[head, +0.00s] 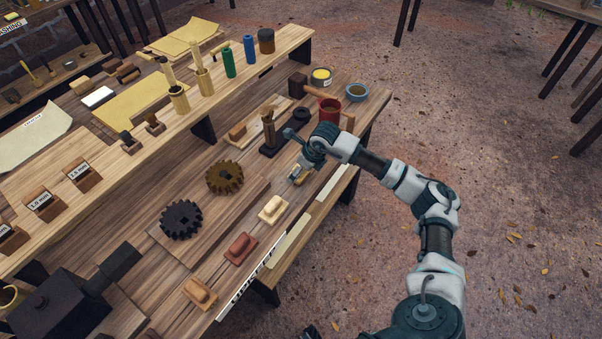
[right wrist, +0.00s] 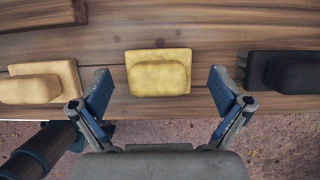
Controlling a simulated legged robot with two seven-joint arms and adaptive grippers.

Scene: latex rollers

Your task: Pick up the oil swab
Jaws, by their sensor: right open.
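A yellow swab (right wrist: 158,73), a block with a rounded grip on a flat base, lies near the table's front edge. It lies ahead of and between the spread fingers of my right gripper (right wrist: 160,92), apparently untouched. In the head view my right gripper (head: 303,166) hangs over this swab (head: 297,178) and partly hides it. A cream swab (right wrist: 38,82) lies to its left and a black swab (right wrist: 285,72) to its right. No readable label tells which is the oil swab. My left gripper is not in view.
Red-brown (head: 240,248) and tan (head: 200,291) swabs continue the row along the front edge. Two gears (head: 181,220), a dark upright stand (head: 269,134) and a red pot (head: 329,110) stand nearby. A raised shelf (head: 222,98) runs behind. Open floor lies right of the table.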

